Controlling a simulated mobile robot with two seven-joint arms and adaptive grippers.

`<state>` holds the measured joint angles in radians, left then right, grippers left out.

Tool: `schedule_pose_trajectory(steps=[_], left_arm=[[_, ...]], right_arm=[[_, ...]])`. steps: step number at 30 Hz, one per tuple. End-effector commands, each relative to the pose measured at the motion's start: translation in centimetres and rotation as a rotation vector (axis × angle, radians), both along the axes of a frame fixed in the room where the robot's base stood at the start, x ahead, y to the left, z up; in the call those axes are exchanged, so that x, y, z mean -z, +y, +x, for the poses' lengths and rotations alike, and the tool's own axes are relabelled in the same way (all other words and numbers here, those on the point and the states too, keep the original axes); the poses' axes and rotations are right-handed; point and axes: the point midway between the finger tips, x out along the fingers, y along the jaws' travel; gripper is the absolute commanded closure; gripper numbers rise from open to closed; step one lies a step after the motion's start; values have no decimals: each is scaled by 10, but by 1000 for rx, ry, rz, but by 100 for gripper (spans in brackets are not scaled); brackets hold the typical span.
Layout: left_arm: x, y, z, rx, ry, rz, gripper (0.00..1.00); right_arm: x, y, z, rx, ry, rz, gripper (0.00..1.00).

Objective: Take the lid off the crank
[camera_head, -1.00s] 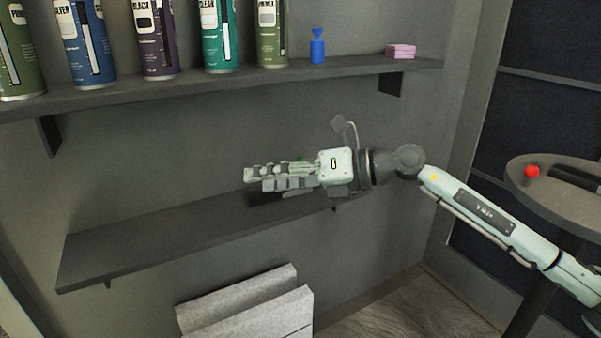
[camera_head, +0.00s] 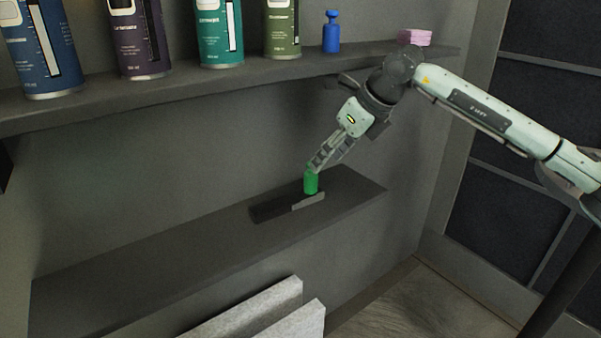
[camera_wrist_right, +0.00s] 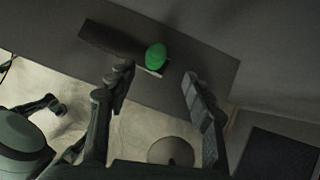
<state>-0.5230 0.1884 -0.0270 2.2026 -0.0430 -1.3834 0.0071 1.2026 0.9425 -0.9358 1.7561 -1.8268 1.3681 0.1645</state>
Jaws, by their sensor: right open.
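A green upright piece (camera_head: 311,183) with a rounded top stands at a long dark flat piece (camera_head: 270,210) on the lower shelf; these look like the crank, but I cannot tell which part is the lid. My right gripper (camera_head: 318,163) points down at the green piece from above and to the right. In the right wrist view, the gripper (camera_wrist_right: 157,78) is open, and the green piece (camera_wrist_right: 156,57) shows just beyond the gap between the fingertips. Nothing is held. My left gripper is not in view.
The lower shelf (camera_head: 130,262) is otherwise bare. The upper shelf (camera_head: 180,100) above holds several spray cans (camera_head: 219,30), a blue bottle-like object (camera_head: 331,33) and a pink block (camera_head: 415,37). Pale boards (camera_head: 250,312) stand below.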

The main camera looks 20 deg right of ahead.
Motion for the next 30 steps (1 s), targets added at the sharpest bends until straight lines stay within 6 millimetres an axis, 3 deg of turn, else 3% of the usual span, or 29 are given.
schedule_pose_trajectory(steps=[11, 19, 26, 30], left_arm=[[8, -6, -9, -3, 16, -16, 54], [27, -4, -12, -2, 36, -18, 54], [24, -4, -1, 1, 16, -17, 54], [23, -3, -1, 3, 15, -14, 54]], right_arm=[[28, 15, 16, -3, 2, 2, 49], [59, 29, 34, -2, 3, 1, 49], [61, 30, 36, -2, 1, 1, 49], [61, 30, 36, -2, 1, 1, 65]])
